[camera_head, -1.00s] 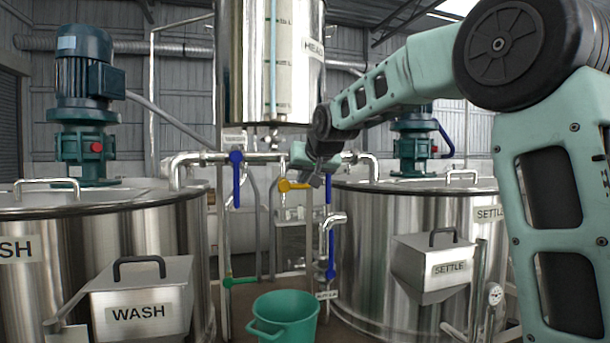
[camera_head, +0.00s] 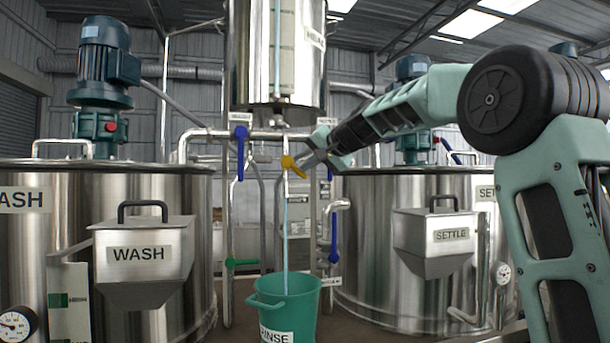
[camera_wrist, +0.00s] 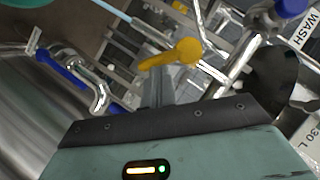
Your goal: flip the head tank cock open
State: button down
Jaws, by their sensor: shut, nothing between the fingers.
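The head tank (camera_head: 297,60) hangs at top centre, with a pipe leading down to its cock. The cock's yellow handle (camera_head: 289,163) slants down to the right, and its inner end shows in the wrist view (camera_wrist: 178,54). A thin pale-blue stream (camera_head: 286,235) runs from the cock straight down into a green bucket (camera_head: 305,302) marked RINSE. My gripper (camera_head: 306,159) is shut and empty, right beside the handle on its right. In the wrist view its fingertips (camera_wrist: 157,78) are just below the handle; whether they touch it I cannot tell.
A blue-handled valve (camera_head: 241,150) is left of the cock, and another blue handle (camera_head: 333,240) is lower right. A green handle (camera_head: 240,262) sits low on the left. The WASH tank (camera_head: 190,210) and SETTLE tank (camera_head: 375,215) flank the pipework.

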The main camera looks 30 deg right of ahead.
aim_at(306, 177)
notch_tip(306, 177, down, 3)
jog(key=m+b, duration=0.1)
jog(key=b, duration=0.1)
jog(key=t+y+b, duration=0.1)
jog(key=b, duration=0.2)
jog(key=shift+a+r+m, duration=0.1)
jog(key=shift+r+m, duration=0.1)
jog(key=shift+m, duration=0.2)
jog(key=m+b, duration=0.1)
jog(key=b, duration=0.1)
jog(key=f+t+y+b, duration=0.1)
jog(key=b, duration=0.2)
jog(key=shift+w+a+m, duration=0.15)
jog(key=shift+a+m, duration=0.1)
jog(key=shift+m, duration=0.15)
jog(key=m+t+b, duration=0.1)
jog(key=b, duration=0.2)
jog(key=a+m+t+y+b, duration=0.1)
jog(key=b, duration=0.2)
jog(key=shift+w+f+m, duration=0.15)
jog(key=shift+m, duration=0.25)
jog(key=shift+a, duration=0.1)
